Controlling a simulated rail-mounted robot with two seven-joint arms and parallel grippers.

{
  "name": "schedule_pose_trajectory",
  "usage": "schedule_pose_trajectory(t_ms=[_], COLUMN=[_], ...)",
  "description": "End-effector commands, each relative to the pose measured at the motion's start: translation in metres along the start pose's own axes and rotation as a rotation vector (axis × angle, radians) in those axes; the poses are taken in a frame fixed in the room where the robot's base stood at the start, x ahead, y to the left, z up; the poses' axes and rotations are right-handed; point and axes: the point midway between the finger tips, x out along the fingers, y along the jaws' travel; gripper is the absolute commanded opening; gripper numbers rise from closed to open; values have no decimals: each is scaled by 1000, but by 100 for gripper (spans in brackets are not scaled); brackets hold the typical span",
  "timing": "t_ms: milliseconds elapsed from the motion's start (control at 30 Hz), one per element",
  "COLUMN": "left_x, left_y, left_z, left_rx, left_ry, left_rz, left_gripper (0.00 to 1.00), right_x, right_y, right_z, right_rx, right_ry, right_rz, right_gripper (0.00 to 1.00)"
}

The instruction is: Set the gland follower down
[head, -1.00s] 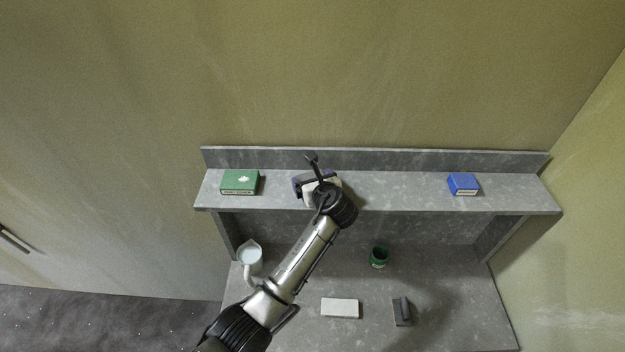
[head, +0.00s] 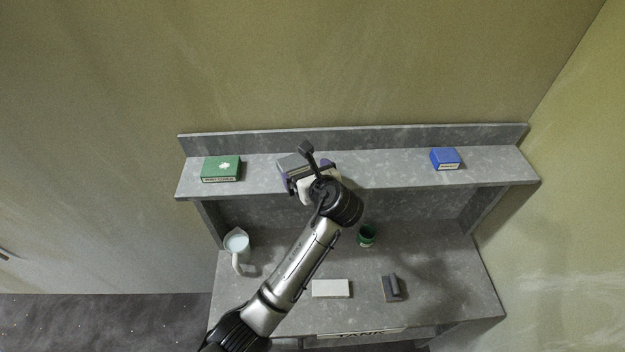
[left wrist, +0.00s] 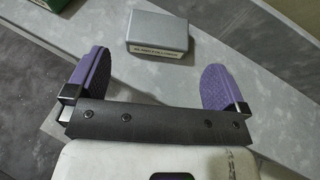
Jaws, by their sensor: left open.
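A grey box with a pale label (left wrist: 158,37), its print too blurred to read surely, sits on the raised shelf (head: 390,170). It is probably the gland follower. In the head view the grey box (head: 289,162) shows just behind my left gripper (head: 303,180), partly hidden by it. In the left wrist view my left gripper (left wrist: 158,75) has its two purple fingers spread wide and nothing between them. The box lies beyond the fingertips, apart from them. My right gripper is not in view.
A green box (head: 221,168) stands left on the shelf, a blue box (head: 445,158) right. Below on the bench are a white jug (head: 236,245), a green cup (head: 366,236), a pale block (head: 331,288) and a dark handled block (head: 394,288). The shelf between grey and blue boxes is clear.

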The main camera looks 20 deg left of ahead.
Motion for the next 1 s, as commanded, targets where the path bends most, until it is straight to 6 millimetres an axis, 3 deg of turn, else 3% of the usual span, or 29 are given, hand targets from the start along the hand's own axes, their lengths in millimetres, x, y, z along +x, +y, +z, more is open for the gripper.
schedule_pose_trajectory(t_ms=[300, 700, 767, 867, 1000], left_x=[-34, -37, -34, -29, -29], left_y=[0, 4, 11, 34, 90], left_z=[-1, -6, -20, -58, -135], left_rx=[-2, -24, -73, -241, -622], left_ry=[1, 15, 43, 134, 323], left_rz=[0, -1, -3, -4, 46], left_gripper=[100, 100, 100, 100, 100], right_x=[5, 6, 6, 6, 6], right_y=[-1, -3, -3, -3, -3], right_z=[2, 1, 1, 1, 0], right_rx=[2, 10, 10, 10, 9], right_ry=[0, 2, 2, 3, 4], right_rz=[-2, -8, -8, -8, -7], right_gripper=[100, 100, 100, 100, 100])
